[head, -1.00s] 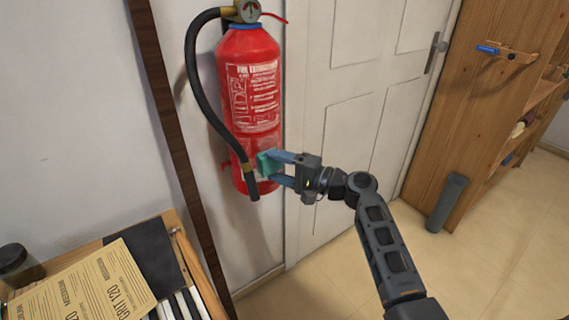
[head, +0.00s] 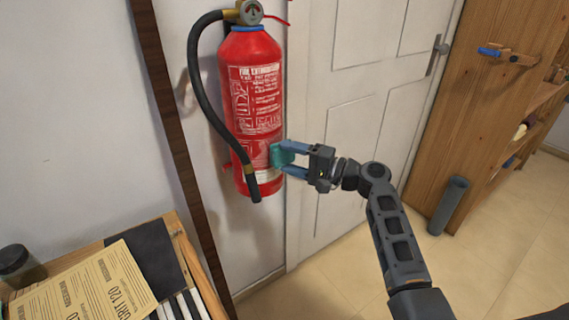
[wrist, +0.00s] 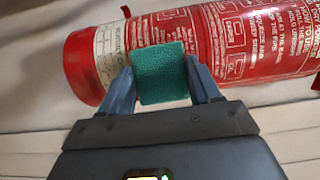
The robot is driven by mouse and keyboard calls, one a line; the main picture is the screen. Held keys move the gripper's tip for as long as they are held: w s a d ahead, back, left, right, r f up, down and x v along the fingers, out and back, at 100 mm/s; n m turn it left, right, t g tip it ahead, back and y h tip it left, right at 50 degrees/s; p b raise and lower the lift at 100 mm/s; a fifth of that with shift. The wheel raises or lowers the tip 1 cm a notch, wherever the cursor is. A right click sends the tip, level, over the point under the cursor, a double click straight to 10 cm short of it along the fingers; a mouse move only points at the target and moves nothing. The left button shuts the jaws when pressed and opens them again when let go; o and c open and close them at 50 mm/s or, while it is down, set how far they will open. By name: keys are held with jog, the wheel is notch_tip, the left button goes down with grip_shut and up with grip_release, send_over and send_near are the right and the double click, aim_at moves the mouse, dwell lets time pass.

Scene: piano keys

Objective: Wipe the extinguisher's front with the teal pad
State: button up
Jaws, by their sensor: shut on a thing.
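The red fire extinguisher (head: 254,100) hangs upright on the wall beside the door, with white printing on its front and a black hose down its left side. It lies sideways across the wrist view (wrist: 255,40). My gripper (head: 283,158) is at the lower right of its body. The gripper is shut on the teal pad (wrist: 160,74), which sits between both fingers. In the head view the pad (head: 279,155) is at the cylinder's right edge, above the pale bottom label. I cannot tell whether the pad touches the surface.
The extinguisher's hose (head: 213,110) hangs in front of its lower left side. A white door (head: 365,90) is behind my arm. A wooden shelf unit (head: 490,100) and a grey cylinder (head: 448,205) stand at right. A desk with papers (head: 95,285) is at lower left.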

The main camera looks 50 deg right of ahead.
jog(key=shift+d, duration=0.25)
jog(key=shift+s+a, duration=0.1)
jog(key=shift+s, duration=0.4)
jog(key=shift+s+a+p, duration=0.25)
jog(key=shift+s, duration=0.55)
jog(key=shift+s+a+p, duration=0.2)
jog(key=shift+s+a, duration=0.05)
jog(key=shift+s, duration=0.55)
jog(key=shift+s+a+p, duration=0.25)
jog(key=shift+s, duration=0.55)
jog(key=s, duration=0.1)
jog(key=s+a, duration=0.1)
jog(key=s, duration=0.1)
jog(key=shift+d, duration=0.1)
